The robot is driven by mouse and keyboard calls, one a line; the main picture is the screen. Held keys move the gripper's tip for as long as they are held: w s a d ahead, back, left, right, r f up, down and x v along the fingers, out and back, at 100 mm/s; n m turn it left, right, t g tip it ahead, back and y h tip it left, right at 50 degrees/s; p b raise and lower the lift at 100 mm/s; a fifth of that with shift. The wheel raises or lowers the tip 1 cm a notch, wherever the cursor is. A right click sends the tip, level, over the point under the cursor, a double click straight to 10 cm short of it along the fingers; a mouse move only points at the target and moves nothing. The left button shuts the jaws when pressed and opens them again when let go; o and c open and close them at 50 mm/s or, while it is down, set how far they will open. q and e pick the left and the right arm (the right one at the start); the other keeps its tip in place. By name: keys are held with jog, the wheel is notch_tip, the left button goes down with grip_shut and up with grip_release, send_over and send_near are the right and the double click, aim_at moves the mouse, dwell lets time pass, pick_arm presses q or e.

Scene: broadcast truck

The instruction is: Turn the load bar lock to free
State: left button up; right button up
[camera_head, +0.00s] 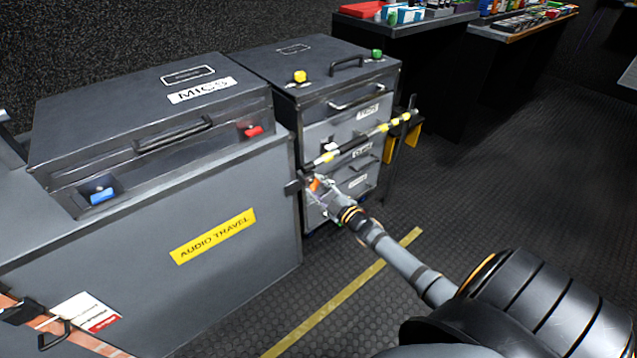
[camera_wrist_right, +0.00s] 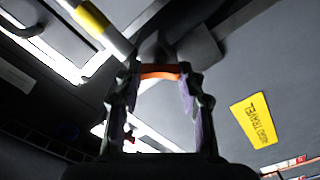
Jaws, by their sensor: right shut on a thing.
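The load bar (camera_head: 362,142), striped yellow, black and white, runs across the front of the grey drawer case. Its near end meets a dark bracket (camera_head: 293,187) at the corner of the audio travel case. The orange lock lever (camera_head: 315,184) sits by that end, and it also shows in the right wrist view (camera_wrist_right: 160,71). My right gripper (camera_head: 320,184) reaches in from the lower right and is shut on the orange lever, which lies between its fingertips in the wrist view (camera_wrist_right: 160,82). The lever's exact angle is hard to tell. My left gripper is not in view.
The grey AUDIO TRAVEL case (camera_head: 150,262) stands left, with a MICS case (camera_head: 120,105) on it. An orange strap (camera_head: 35,322) crosses its lower left. Behind the load bar is the drawer case (camera_head: 335,115). Open floor (camera_head: 480,190) lies to the right.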

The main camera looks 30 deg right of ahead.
jog(key=n+p, duration=0.1)
jog(key=n, duration=0.2)
jog(key=shift+n, duration=0.3)
pick_arm(q)
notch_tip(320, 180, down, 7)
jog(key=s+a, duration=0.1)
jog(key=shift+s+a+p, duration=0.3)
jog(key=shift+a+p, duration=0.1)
jog(key=shift+p, duration=0.05)
pick_arm(e)
jog(key=shift+f+n, duration=0.15)
jog(key=shift+n, duration=1.45)
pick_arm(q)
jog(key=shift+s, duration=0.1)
pick_arm(e)
jog(key=o, duration=1.2)
jog(key=shift+c, duration=0.2)
jog(key=s, duration=1.2)
jog(key=shift+d, duration=0.45)
